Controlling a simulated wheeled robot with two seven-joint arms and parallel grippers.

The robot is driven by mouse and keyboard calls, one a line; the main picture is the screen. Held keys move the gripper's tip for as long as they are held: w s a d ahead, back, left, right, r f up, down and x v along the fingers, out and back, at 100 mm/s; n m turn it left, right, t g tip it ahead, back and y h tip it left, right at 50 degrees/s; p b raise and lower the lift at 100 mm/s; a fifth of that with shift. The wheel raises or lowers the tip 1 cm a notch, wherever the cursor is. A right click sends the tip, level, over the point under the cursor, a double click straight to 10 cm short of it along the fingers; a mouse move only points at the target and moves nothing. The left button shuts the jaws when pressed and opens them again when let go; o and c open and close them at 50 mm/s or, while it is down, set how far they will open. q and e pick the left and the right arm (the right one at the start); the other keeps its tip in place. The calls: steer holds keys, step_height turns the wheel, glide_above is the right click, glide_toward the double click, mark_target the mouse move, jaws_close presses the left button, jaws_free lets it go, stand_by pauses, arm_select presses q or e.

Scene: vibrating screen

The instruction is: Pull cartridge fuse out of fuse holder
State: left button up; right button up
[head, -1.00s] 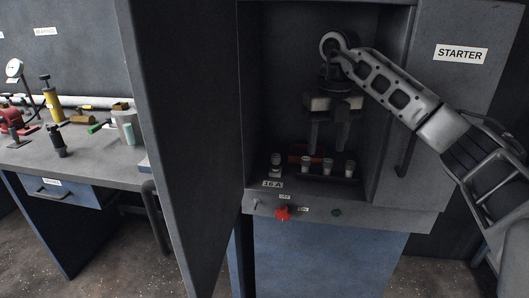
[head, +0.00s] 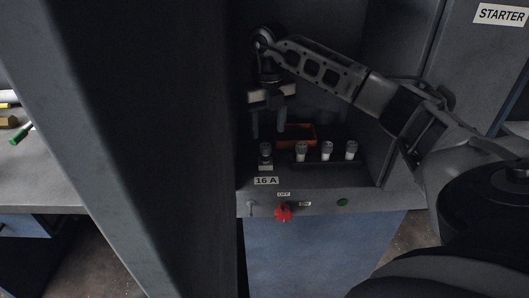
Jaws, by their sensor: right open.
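A small cartridge fuse (head: 265,150) with a grey top stands upright at the left of the cabinet floor, in a pale fuse holder (head: 265,164) behind the 16 A label. My right gripper (head: 268,130) points down just above and behind this fuse in the picture. Its two fingers are apart, with nothing between them. I cannot tell how far the fingertips are from the fuse in depth. My left gripper is not in view.
Several similar white cartridges (head: 327,151) stand in a dark rack to the right. An orange-brown tray (head: 298,134) lies behind them. A red switch knob (head: 283,212) and a green button (head: 342,202) are on the front ledge. The open cabinet door (head: 150,130) blocks the left side.

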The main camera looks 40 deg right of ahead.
mark_target(265, 144)
steer(key=shift+w+a+f+p, duration=0.1)
steer(key=shift+f+p, duration=0.15)
steer(key=shift+f, duration=0.9)
steer(key=shift+w+f+p, duration=0.15)
steer(key=shift+f+p, duration=0.15)
steer(key=shift+f, duration=0.9)
steer(key=shift+w+a+f+p, duration=0.1)
steer(key=shift+f+p, duration=0.15)
steer(key=shift+f, duration=0.9)
steer(key=c, duration=1.1)
